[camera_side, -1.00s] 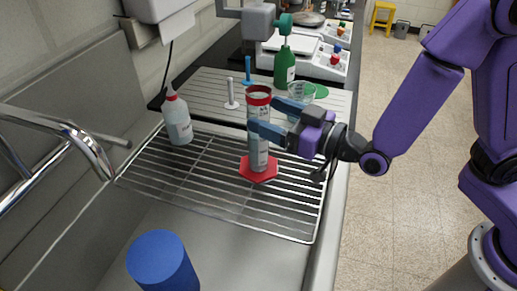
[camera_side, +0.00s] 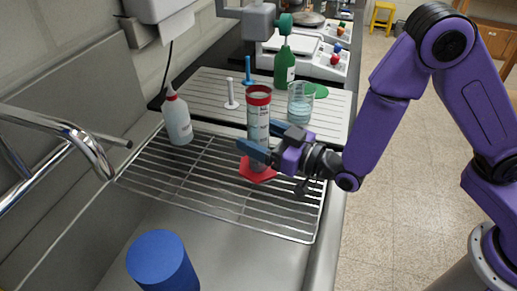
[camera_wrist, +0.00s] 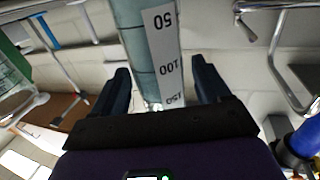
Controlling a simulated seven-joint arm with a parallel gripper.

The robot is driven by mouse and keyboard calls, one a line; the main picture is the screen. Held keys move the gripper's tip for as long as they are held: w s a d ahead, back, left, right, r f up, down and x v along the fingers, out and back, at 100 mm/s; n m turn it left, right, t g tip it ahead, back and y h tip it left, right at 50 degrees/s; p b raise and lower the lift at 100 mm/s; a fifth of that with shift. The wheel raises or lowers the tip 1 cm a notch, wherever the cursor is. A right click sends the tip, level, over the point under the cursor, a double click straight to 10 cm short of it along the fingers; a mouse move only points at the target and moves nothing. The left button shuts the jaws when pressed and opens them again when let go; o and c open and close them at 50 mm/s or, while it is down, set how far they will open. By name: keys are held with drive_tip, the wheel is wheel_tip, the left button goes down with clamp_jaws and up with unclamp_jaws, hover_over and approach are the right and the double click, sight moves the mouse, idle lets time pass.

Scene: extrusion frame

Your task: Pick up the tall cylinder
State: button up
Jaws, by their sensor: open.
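The tall cylinder (camera_side: 258,117) is a clear graduated tube with a red rim and a red hexagonal foot. It stands upright on the wire rack in the side view. My gripper (camera_side: 257,138) is open at its lower half, with one blue finger on the near side and one on the far side. In the wrist view the cylinder (camera_wrist: 161,45), with its printed scale, lies between the two dark fingers of my gripper (camera_wrist: 161,85). A gap shows on each side there. Part of the lower cylinder is hidden by the near finger in the side view.
The wire rack (camera_side: 222,208) spans the sink. A white wash bottle (camera_side: 178,120) stands to the left. Behind are a beaker (camera_side: 300,105), a green bottle (camera_side: 285,70) and small pegs on a ribbed board (camera_side: 207,90). A blue cylinder (camera_side: 162,262) and the faucet (camera_side: 75,135) are nearer.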

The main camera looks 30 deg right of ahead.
sight(252, 119)
drive_tip(key=shift+x, duration=1)
drive_tip(key=c, duration=1.2)
drive_tip(key=shift+r, duration=0.1)
drive_tip(key=shift+r, duration=1.65)
drive_tip(key=shift+v, duration=8.75)
drive_tip(key=shift+s+d, duration=0.1)
